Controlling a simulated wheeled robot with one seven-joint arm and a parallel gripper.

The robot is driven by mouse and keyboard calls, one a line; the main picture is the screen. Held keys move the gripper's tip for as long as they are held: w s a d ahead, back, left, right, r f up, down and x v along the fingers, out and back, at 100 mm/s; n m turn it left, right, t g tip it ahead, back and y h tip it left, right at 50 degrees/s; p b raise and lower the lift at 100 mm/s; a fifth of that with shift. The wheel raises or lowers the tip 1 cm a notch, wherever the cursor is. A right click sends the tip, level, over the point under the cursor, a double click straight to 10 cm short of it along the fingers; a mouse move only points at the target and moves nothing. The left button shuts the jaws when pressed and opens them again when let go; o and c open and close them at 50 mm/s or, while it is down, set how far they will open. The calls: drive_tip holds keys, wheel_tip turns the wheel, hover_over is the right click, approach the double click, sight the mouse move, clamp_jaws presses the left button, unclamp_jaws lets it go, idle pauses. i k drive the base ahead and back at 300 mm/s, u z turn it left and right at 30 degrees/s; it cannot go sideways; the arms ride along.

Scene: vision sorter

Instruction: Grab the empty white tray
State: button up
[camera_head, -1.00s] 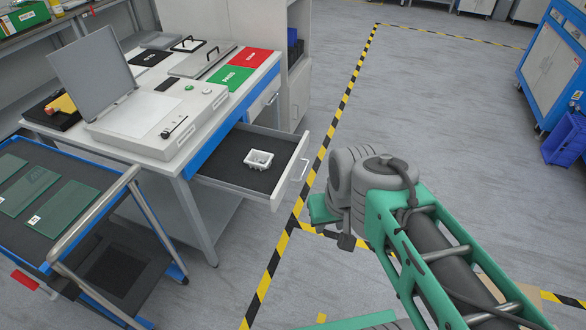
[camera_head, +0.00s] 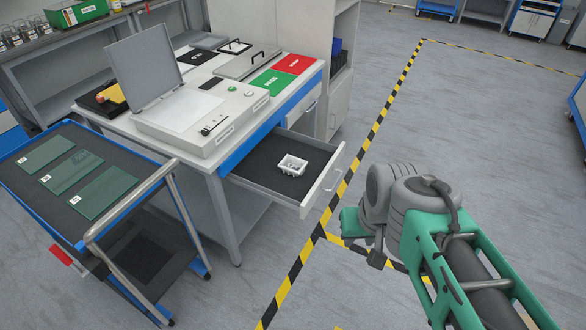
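My gripper's fingers are not visible; only grey arm joints and green links show.
The workbench (camera_head: 178,139) carries a device with a raised lid (camera_head: 145,68), a green pad (camera_head: 271,83) and a red pad (camera_head: 294,64). A cart (camera_head: 150,182) with several glass plates stands at the left. Floor right of the drawer is clear, with yellow-black tape (camera_head: 378,125).

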sight(295, 166)
drive_tip(key=u, duration=0.45)
drive_tip(key=i, duration=1.1)
drive_tip(key=u, duration=1.85)
